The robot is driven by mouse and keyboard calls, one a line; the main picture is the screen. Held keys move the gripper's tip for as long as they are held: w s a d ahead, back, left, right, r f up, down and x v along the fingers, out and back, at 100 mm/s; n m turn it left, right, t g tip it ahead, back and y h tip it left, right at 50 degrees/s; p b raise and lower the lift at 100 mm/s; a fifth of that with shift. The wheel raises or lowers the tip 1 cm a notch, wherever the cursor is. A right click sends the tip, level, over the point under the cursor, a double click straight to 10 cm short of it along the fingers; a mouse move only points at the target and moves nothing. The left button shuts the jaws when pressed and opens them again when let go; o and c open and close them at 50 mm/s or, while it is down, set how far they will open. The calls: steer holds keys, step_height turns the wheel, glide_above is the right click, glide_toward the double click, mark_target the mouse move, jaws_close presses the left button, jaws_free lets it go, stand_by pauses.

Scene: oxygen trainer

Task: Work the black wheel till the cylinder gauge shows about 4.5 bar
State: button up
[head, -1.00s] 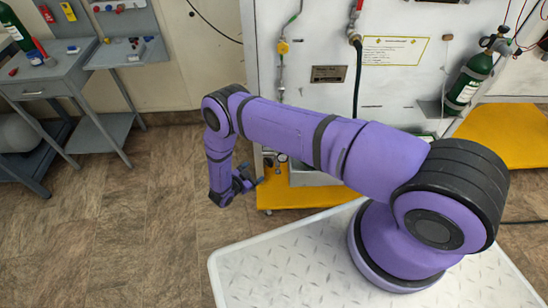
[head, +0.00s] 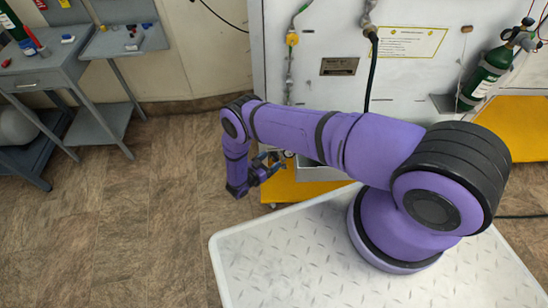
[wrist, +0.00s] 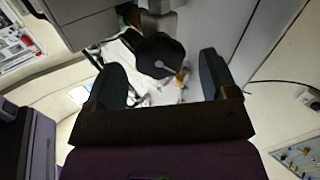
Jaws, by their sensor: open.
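A black knob-like wheel (wrist: 160,55) shows in the wrist view, ahead of my gripper and between its fingers in the picture. I cannot tell whether it is within the fingers' reach. My gripper (wrist: 162,82) is open, its two dark fingers wide apart with nothing held. In the head view my gripper (head: 268,166) hangs low at the left end of my arm, in front of the trainer panel. The wheel cannot be made out there. A green cylinder (head: 486,76) is strapped to the panel's right side. No gauge reading is legible.
The white panel (head: 420,85) carries a hose, fittings and a yellow-bordered label (head: 412,43). A yellow base (head: 310,188) juts out below it. A grey workbench (head: 45,75) stands at the left. The brown floor (head: 150,210) between is clear.

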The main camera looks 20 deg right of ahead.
steer(key=shift+x, duration=1.3)
steer(key=shift+c, duration=0.2)
steer(key=c, duration=0.9)
steer(key=shift+m, duration=0.3)
steer(key=m, duration=0.4)
steer(key=shift+s, duration=0.1)
steer(key=m, duration=0.6)
